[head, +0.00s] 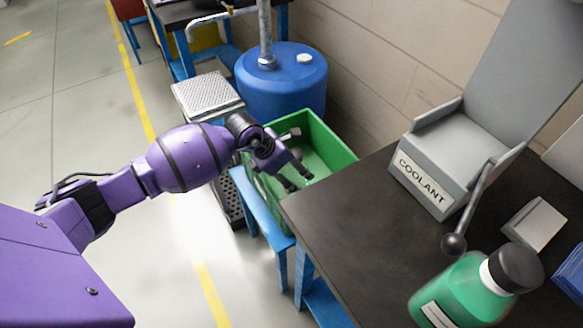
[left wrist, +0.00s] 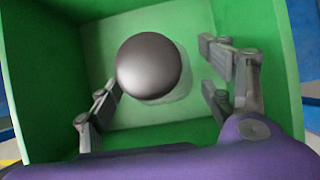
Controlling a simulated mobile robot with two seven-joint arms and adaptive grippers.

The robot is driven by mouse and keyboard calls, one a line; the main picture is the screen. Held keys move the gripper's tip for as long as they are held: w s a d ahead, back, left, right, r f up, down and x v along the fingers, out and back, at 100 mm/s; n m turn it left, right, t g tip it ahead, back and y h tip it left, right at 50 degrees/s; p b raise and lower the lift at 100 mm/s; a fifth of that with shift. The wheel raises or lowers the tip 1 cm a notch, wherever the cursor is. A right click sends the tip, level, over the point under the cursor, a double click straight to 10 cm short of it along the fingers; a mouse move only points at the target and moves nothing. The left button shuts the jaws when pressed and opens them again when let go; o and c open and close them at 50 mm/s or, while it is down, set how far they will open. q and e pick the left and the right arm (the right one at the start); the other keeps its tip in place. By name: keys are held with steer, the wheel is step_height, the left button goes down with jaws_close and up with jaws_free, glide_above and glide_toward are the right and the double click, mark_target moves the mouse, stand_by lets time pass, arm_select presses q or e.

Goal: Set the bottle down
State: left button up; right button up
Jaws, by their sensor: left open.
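My left gripper (head: 299,181) is open over the green crate (head: 322,135), beside the dark table. In the left wrist view the fingers (left wrist: 160,98) stand apart with a round dark grey cap (left wrist: 149,66) between and just beyond them. The cap seems to top a pale, see-through bottle seen from above in the crate (left wrist: 50,75); most of its body is hidden under the cap. No finger visibly touches it. Another bottle, green with a dark cap (head: 515,268), stands on the table at the lower right. My right gripper is not in view.
The dark table (head: 350,235) holds a grey COOLANT holder (head: 450,150), a small grey box (head: 535,224) and a ball-ended lever (head: 454,243). A blue drum (head: 283,85) stands behind the crate. The near left table top is clear.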

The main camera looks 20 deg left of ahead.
arm_select(q)
steer(key=shift+r, duration=0.1)
steer(key=shift+r, duration=0.3)
steer(key=p+v, duration=0.1)
steer(key=v, duration=1)
steer(key=shift+s+a+r, duration=0.15)
steer(key=shift+s+r, duration=0.05)
steer(key=shift+r, duration=0.05)
